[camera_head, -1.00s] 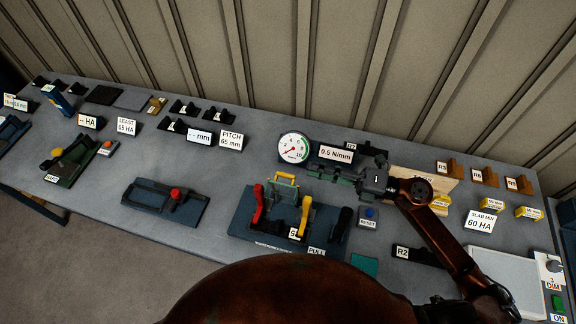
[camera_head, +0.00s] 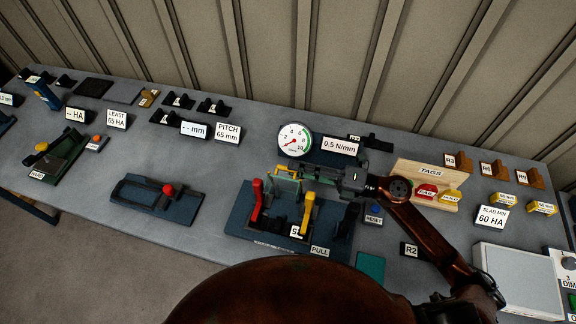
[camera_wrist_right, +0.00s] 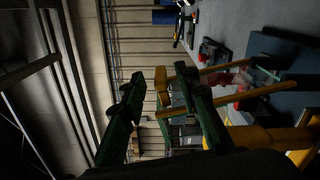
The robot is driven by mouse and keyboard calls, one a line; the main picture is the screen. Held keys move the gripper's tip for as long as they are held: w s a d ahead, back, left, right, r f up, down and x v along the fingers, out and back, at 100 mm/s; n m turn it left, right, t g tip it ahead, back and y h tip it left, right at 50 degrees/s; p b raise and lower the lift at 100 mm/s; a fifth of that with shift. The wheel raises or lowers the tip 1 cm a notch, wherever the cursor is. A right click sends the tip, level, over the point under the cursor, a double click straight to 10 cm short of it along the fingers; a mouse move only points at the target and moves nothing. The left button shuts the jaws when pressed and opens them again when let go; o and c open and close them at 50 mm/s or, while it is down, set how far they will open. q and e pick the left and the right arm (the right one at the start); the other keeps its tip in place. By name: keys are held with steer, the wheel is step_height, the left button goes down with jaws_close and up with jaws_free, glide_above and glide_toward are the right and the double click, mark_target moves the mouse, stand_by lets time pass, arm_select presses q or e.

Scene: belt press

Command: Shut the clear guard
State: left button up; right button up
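The clear guard is a see-through panel in a yellow frame on the blue press base (camera_head: 240,228). In the right wrist view the guard's yellow frame (camera_wrist_right: 262,103) stands out from the press, and its end bar lies near my fingertips. My right gripper (camera_head: 290,172) reaches in from the right over the back of the press and partly covers the guard. In the right wrist view my right gripper (camera_wrist_right: 157,80) has its two green fingers spread apart. Whether the fingers touch the bar is unclear. My left gripper is out of view.
A red lever (camera_head: 257,200) and a yellow lever (camera_head: 307,213) rise from the press. A round dial gauge (camera_head: 294,140) and the 0.5 N/mm sign (camera_head: 340,146) stand close behind my gripper. A tags rack (camera_head: 430,171) stands to the right.

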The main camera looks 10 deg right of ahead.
steer(key=shift+x, duration=1.65)
jaws_close()
